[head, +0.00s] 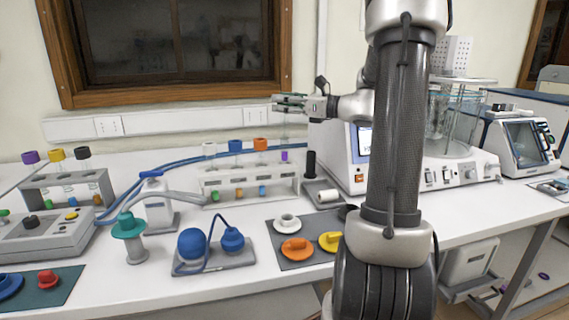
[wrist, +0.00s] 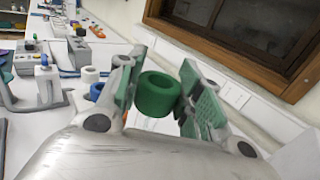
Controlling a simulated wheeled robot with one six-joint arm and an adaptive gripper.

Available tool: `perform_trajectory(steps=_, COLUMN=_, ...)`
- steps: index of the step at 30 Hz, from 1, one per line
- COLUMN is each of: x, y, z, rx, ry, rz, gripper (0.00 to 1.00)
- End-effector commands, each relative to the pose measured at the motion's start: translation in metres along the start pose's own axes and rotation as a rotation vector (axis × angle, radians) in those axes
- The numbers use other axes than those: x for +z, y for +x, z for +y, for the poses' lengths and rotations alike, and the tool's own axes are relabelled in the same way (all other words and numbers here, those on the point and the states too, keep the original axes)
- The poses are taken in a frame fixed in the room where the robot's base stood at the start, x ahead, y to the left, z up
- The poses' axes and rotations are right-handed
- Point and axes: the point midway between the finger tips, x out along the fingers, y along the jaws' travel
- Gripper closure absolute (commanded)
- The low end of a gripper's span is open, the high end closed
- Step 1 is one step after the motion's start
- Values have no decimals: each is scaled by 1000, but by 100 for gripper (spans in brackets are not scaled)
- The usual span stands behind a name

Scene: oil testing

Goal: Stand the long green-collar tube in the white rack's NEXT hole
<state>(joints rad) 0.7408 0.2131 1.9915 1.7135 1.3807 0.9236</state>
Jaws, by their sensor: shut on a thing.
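My gripper (head: 290,103) is shut on the long green-collar tube, up in the air above the right end of the white rack. In the wrist view the green collar (wrist: 157,95) sits between the two green-padded fingers. In the head view the tube's clear body (head: 284,128) hangs down below the fingers, roughly upright and faint against the wall. The white rack (head: 225,183) stands on the bench with white-, blue- and orange-capped tubes in it. A small purple piece (head: 284,156) shows at its right end, under the held tube. The rack's holes cannot be made out clearly.
A second rack (head: 62,189) with purple-, yellow- and dark-capped tubes stands at left. A black cylinder (head: 311,164) and a white machine (head: 345,160) stand right of the white rack. A grey mat (head: 277,246) with coloured caps lies in front. Blue tubing runs behind the rack.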

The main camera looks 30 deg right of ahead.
Motion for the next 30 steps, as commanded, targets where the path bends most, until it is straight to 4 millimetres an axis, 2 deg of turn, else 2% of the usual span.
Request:
perform_trajectory(steps=13, x=-18, y=0, z=0, rx=0, ry=0, rz=0, gripper=98)
perform_trajectory(steps=25, x=-21, y=0, z=0, rx=0, ry=0, rz=0, gripper=98)
perform_trajectory(steps=30, x=-30, y=0, z=0, rx=0, ry=2, rz=0, gripper=98)
